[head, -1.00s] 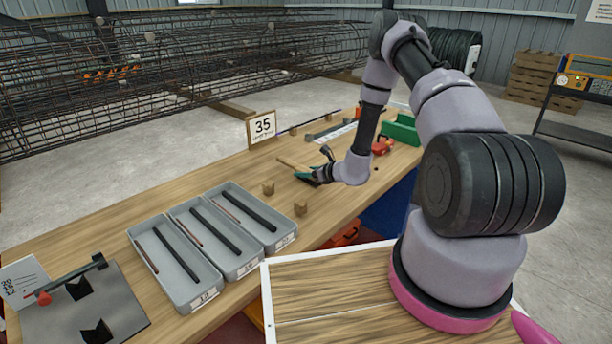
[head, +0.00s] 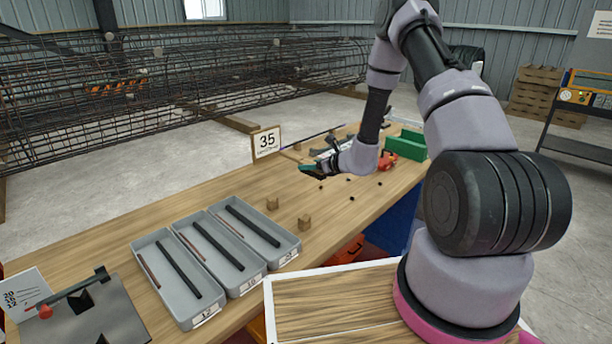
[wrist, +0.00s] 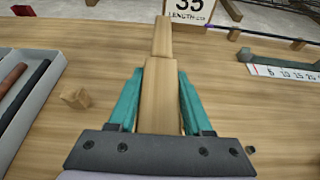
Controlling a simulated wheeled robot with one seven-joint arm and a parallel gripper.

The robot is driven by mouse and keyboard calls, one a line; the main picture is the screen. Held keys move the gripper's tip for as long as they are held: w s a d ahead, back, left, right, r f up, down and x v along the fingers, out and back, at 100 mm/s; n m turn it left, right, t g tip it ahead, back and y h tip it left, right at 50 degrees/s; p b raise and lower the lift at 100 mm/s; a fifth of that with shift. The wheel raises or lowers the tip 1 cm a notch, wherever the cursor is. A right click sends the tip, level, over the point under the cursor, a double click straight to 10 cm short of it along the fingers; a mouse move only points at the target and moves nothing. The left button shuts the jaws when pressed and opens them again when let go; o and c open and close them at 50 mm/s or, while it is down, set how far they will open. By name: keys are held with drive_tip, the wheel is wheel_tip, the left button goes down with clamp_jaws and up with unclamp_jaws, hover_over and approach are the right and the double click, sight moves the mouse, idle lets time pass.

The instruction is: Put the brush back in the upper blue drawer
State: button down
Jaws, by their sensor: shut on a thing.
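My gripper (head: 312,169) is over the far part of the wooden bench, and its teal fingers are shut on the brush. In the wrist view the brush (wrist: 161,92) is a pale wooden piece between the two fingers, with a narrower end pointing away from me. In the head view the brush is mostly hidden by the gripper, and its bristles cannot be made out. A blue unit (head: 392,218) shows below the bench, partly hidden by my arm. Its drawer fronts are not clear, so I cannot tell if the upper one is open.
Grey trays (head: 178,284) with dark bars stand at the near left. Wooden blocks (head: 304,222), a "35" sign (head: 266,141), a ruler strip (wrist: 285,71) and a green box (head: 407,145) are on the bench. Small dark bits lie below the gripper. The bench's middle is mostly clear.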

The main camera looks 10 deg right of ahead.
drive_tip(key=s+d+r+m+h, duration=0.1)
drive_tip(key=s+d+r, duration=0.1)
drive_tip(key=r, duration=0.4)
drive_tip(key=s+d+r+m+t+h, duration=0.1)
drive_tip(key=s+d+r, duration=0.1)
drive_tip(key=d+r, duration=0.3)
drive_tip(key=s+d+r+m+t+h, duration=0.1)
drive_tip(key=s+d+r, duration=0.1)
drive_tip(key=r, duration=0.7)
drive_tip(key=shift+d+m+h, duration=0.4)
drive_tip(key=shift+d, duration=0.45)
drive_tip(key=shift+a+f, duration=0.1)
